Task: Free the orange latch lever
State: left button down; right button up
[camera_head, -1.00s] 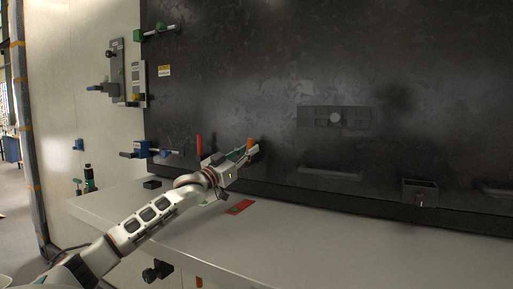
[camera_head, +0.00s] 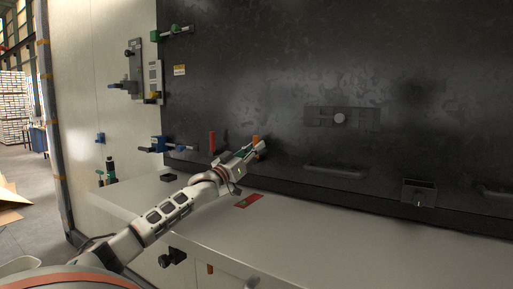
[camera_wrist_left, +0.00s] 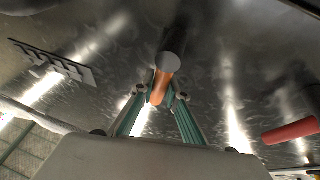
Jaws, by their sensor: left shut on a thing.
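The orange latch lever (camera_head: 256,140) stands at the lower part of the dark panel. In the left wrist view the orange lever (camera_wrist_left: 164,80) shows a round grey end and an orange shaft between the green-padded fingers. My left gripper (camera_head: 258,148) is shut on the lever at the panel; its fingertips (camera_wrist_left: 159,98) lie on both sides of the shaft. The lever's lower part and its mount are hidden by the gripper. My right gripper is not in view.
A red handle (camera_head: 212,142) stands just left of the gripper. A grey ledge (camera_head: 300,240) runs below the panel, with a red tag (camera_head: 248,201) on it. Blue (camera_head: 158,144) and green (camera_head: 157,35) latches sit at the panel's left edge. A small black box (camera_head: 419,191) is at the right.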

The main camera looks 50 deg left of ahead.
pick_arm(q)
jog(key=shift+r, duration=0.1)
jog(key=c, duration=2)
grip_release()
jog(key=shift+o, duration=0.2)
jog(key=shift+s+d+f, duration=0.1)
jog(key=shift+s+f, duration=0.4)
jog(key=shift+s, duration=0.15)
jog(key=shift+v, duration=3)
jog(key=shift+r, duration=0.15)
